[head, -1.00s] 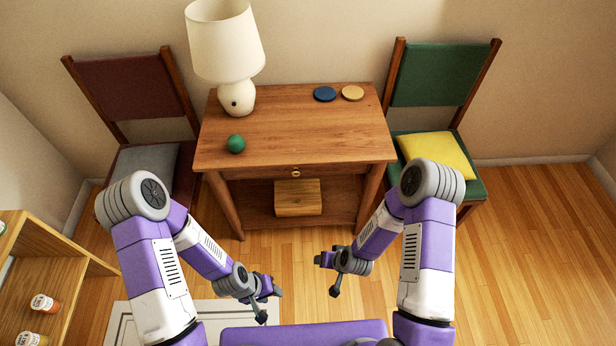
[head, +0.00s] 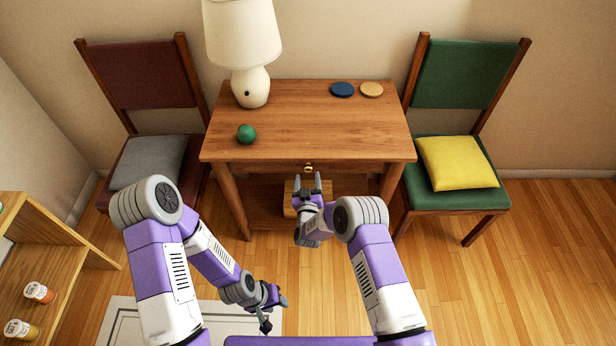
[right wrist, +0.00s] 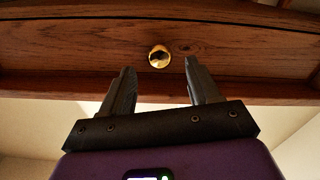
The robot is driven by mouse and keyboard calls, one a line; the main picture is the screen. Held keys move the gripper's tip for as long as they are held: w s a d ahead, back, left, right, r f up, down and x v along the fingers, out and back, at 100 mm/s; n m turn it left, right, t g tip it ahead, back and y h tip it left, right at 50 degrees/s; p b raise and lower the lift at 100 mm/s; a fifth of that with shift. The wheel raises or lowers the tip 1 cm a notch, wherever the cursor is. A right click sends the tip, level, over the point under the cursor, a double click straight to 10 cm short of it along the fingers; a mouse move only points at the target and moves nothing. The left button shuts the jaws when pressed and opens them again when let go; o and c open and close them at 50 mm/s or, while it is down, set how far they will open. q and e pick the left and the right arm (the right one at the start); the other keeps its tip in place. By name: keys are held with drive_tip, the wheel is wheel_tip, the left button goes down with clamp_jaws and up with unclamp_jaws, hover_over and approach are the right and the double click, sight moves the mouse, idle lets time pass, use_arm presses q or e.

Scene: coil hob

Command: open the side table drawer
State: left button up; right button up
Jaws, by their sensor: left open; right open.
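The wooden side table (head: 340,118) stands against the back wall between two chairs. Its drawer (right wrist: 80,50) looks shut, with a round brass knob (head: 308,168) at the middle of its front. The knob (right wrist: 159,56) also shows in the right wrist view, beyond and between the fingertips. My right gripper (head: 308,182) is open and empty just in front of the drawer, its fingers pointing at the knob; they do not appear to touch it. In the right wrist view its fingers (right wrist: 160,82) stand apart. My left gripper (head: 274,308) is open and empty, low over the floor.
On the tabletop are a white lamp (head: 247,45), a green ball (head: 246,134), a blue disc (head: 342,89) and a tan disc (head: 371,89). A wooden box (head: 291,203) sits on the lower shelf, partly hidden by my right gripper. A shelf unit (head: 70,242) is at left.

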drive_tip(key=shift+w+b, duration=0.4)
drive_tip(key=shift+w, duration=1.1)
drive_tip(key=shift+c, duration=0.2)
clamp_jaws()
